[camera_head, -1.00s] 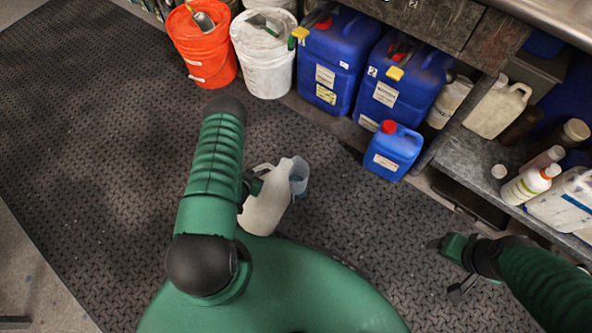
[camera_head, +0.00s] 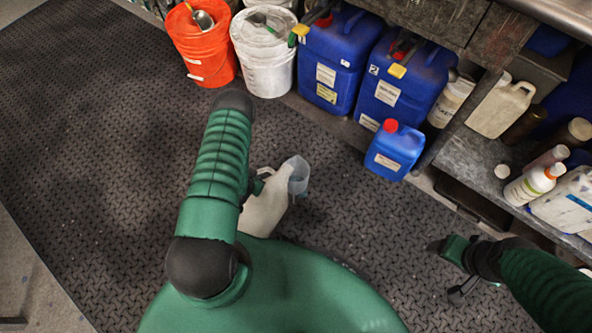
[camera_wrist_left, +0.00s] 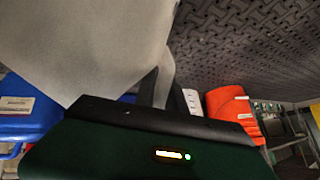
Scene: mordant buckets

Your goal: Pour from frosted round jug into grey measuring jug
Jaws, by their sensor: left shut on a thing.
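A pale grey-beige jug (camera_head: 262,212) is held near the front of my body in the head view, its body tilted. A translucent, bluish flared piece (camera_head: 297,172) shows at its upper right end; I cannot tell whether this is the jug's mouth or a second vessel. My left gripper (camera_head: 260,184) is mostly hidden behind my arm and is shut on the pale jug. In the left wrist view the jug's body (camera_wrist_left: 95,45) fills the upper left. My right gripper (camera_head: 447,268) is open and empty over the floor mat. No separate measuring jug can be clearly made out.
An orange bucket (camera_head: 204,50), a white bucket (camera_head: 264,62), large blue canisters (camera_head: 330,65) and a small blue canister (camera_head: 394,152) stand along the back. A shelf (camera_head: 468,160) with bottles is at right. The dark floor mat (camera_head: 90,150) is clear at left.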

